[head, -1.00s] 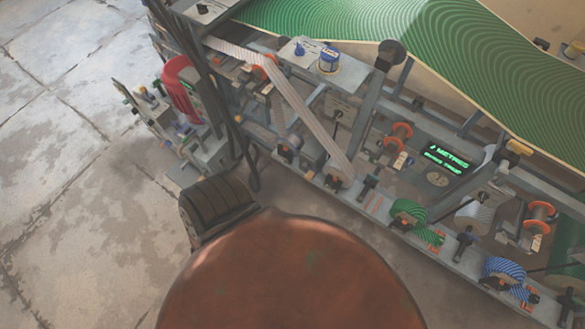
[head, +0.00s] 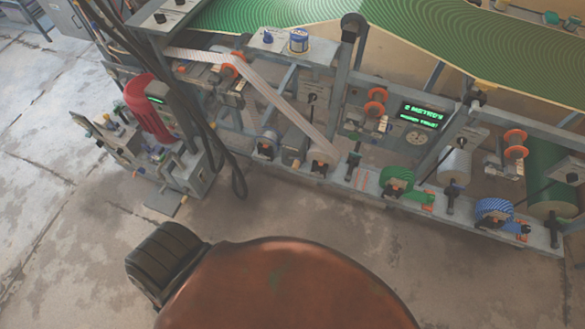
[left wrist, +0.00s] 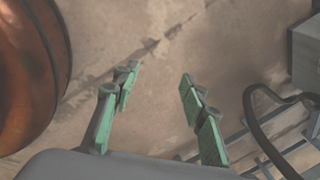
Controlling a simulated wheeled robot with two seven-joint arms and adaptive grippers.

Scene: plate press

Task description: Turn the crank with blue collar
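No crank with a blue collar can be made out for certain. In the head view, a blue-and-white striped roll (head: 493,211) sits low on the front rail of the press at right, with a small blue part (head: 516,227) beside it. A green striped roll (head: 396,180) sits on the same rail to its left. My left gripper (left wrist: 159,73) shows only in the left wrist view. Its green-padded fingers are apart with nothing between them, above the bare floor. My right gripper is in neither view.
The press frame (head: 345,188) crosses the upper right with rollers and a lit green display (head: 420,115). A red-housed machine (head: 150,108) stands at left, with a black cable (head: 239,180) hanging near it. Concrete floor (head: 430,265) is clear before the press.

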